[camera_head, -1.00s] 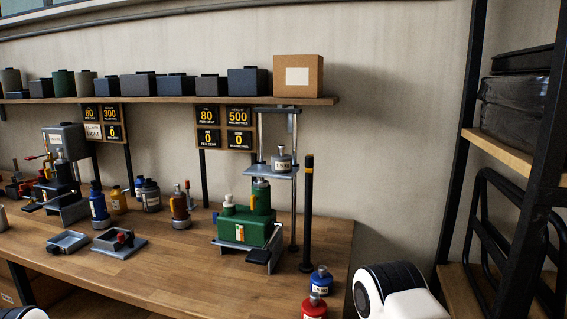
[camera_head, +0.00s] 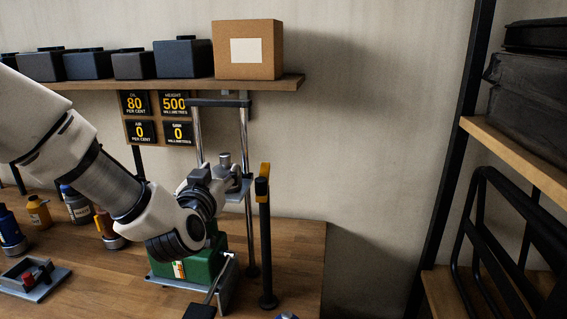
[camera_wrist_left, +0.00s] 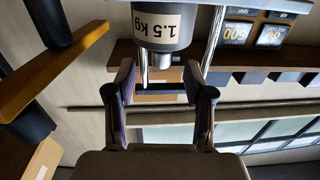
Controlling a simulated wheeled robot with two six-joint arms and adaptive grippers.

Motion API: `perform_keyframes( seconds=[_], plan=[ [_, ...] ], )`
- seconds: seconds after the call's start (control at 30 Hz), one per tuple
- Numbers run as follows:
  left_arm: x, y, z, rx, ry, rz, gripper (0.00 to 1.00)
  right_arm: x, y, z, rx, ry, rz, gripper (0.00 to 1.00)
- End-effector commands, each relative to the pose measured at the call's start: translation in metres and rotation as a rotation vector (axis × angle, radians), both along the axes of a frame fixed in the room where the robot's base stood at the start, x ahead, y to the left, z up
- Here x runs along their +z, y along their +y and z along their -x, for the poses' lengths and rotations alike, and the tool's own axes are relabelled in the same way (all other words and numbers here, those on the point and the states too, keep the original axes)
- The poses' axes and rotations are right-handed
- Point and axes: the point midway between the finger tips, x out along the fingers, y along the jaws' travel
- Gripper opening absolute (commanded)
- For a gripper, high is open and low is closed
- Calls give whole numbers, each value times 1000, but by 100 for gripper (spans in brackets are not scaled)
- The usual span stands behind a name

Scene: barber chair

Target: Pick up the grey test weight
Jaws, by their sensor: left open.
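The grey test weight (camera_head: 226,161) stands on the platform of the green lifting rig, partly hidden behind my left gripper (camera_head: 215,183). In the left wrist view the weight (camera_wrist_left: 160,25) appears upside down, its label reading 1.5 kg, at the top of the picture. My left gripper also shows there (camera_wrist_left: 159,78), its two fingers open and apart, with the weight's narrow end at the gap between them. Whether either finger touches it, I cannot tell. My right gripper is not in view.
The green rig (camera_head: 205,262) stands on the wooden bench (camera_head: 120,275), flanked by chrome posts (camera_head: 245,125). A black post (camera_head: 265,235) with a yellow top stands just right of it. A shelf (camera_head: 285,83) with a cardboard box (camera_head: 248,48) hangs above. Several bottles stand left.

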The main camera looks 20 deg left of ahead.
Motion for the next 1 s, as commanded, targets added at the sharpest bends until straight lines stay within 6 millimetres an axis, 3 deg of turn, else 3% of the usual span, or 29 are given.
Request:
perform_keyframes(
  seconds=[0.4,0.67,0.7,0.83,1.0],
  plan=[
    [5,18,-62,-1,4,-1,53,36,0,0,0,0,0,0],
    [1,20,-71,-2,3,0,53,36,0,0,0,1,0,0],
    [1,20,-71,-2,3,0,49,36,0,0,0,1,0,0],
    [1,20,-71,-2,3,0,3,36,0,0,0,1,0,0],
    [5,21,-72,-1,-5,-2,0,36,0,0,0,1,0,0]
  ],
)
